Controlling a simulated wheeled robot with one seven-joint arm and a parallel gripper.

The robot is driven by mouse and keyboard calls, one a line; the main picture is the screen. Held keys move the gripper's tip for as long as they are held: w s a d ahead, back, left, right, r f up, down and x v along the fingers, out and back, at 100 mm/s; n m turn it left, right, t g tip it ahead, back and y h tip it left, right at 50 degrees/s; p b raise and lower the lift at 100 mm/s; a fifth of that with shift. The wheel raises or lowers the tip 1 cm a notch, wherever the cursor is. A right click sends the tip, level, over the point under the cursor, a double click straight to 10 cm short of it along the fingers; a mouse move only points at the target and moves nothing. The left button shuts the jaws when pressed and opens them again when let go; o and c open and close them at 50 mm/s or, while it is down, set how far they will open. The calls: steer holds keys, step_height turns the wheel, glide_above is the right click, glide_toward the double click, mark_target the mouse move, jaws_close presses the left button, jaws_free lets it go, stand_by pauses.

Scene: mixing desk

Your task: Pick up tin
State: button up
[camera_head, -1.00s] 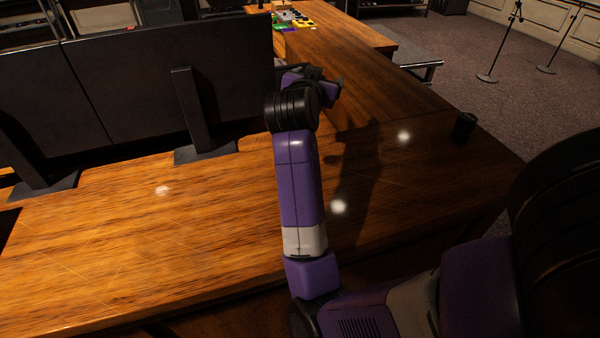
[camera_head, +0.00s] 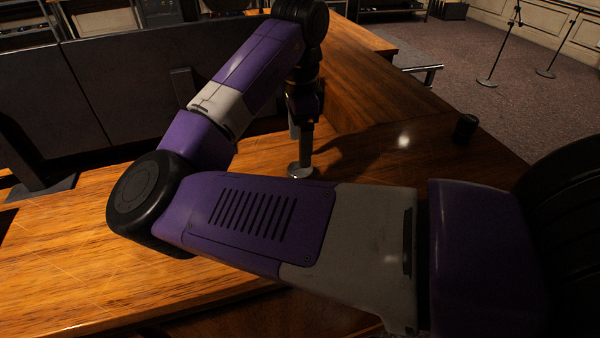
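A small dark upright cylinder (camera_head: 465,128) stands on the wooden desk near its right edge. It is the only tin-like thing I can make out, and its markings are too dark to read. My gripper (camera_head: 301,168) points down over the middle of the desk, well to the left of the cylinder and apart from it. Its end is small and shadowed, so I cannot tell whether its fingers are open or shut. My arm covers much of the desk's middle and front.
Dark monitors (camera_head: 115,100) line the back left of the wooden desk (camera_head: 65,265). The desk top between my gripper and the cylinder looks clear. Microphone stands (camera_head: 490,78) stand on the carpet at the back right.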

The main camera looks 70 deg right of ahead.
mark_target(299, 168)
step_height(299, 168, down, 7)
steer(key=shift+w+r+p, duration=0.1)
steer(key=shift+r+p, duration=0.1)
steer(key=shift+p, duration=0.2)
steer(key=c, duration=1.5)
